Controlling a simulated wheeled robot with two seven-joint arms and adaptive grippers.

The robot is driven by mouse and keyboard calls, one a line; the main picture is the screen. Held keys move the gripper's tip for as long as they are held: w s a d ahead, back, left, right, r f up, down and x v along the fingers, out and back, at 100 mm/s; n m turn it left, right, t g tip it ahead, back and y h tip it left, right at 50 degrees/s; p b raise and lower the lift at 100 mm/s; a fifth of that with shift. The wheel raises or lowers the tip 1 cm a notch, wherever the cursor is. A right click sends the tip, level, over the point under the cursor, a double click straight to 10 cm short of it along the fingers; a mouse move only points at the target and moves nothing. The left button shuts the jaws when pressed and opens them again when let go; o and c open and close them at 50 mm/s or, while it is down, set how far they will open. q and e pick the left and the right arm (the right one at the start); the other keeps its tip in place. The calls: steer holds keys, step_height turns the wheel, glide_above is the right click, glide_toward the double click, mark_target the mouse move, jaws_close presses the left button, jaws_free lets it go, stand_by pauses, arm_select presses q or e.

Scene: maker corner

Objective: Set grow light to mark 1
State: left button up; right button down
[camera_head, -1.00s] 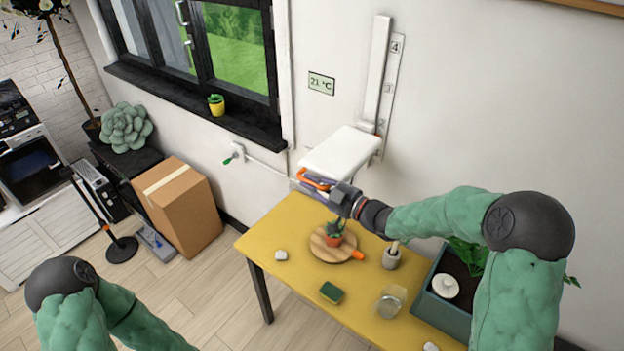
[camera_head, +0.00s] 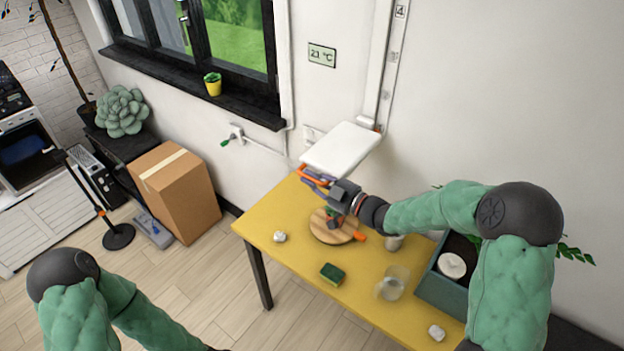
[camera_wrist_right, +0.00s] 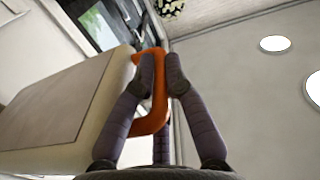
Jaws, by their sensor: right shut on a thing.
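The grow light is a white flat panel (camera_head: 342,149) on a vertical white wall rail (camera_head: 384,60), above the yellow table. The rail's plate shows mark 4 (camera_head: 400,11) and a fainter mark (camera_head: 393,57) below it. A small orange piece (camera_head: 377,128) sits where the panel meets the rail; lower marks I cannot read. My right gripper (camera_head: 316,181) is shut on the light's orange handle (camera_head: 304,174) at the panel's front. The right wrist view shows the fingers (camera_wrist_right: 163,65) around the orange handle (camera_wrist_right: 152,122). Only my left arm shows, at the lower left; its gripper is out of view.
A cardboard box (camera_head: 185,200) stands left on the floor.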

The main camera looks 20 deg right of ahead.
steer(key=shift+s+f, duration=0.1)
steer(key=shift+f, duration=0.3)
steer(key=c, duration=1.3)
jaws_free()
steer(key=shift+r, duration=0.15)
steer(key=shift+s+d, duration=0.1)
steer(key=shift+d, duration=0.1)
steer(key=v, duration=1.1)
steer(key=shift+s+d, duration=0.15)
steer(key=shift+s, duration=0.05)
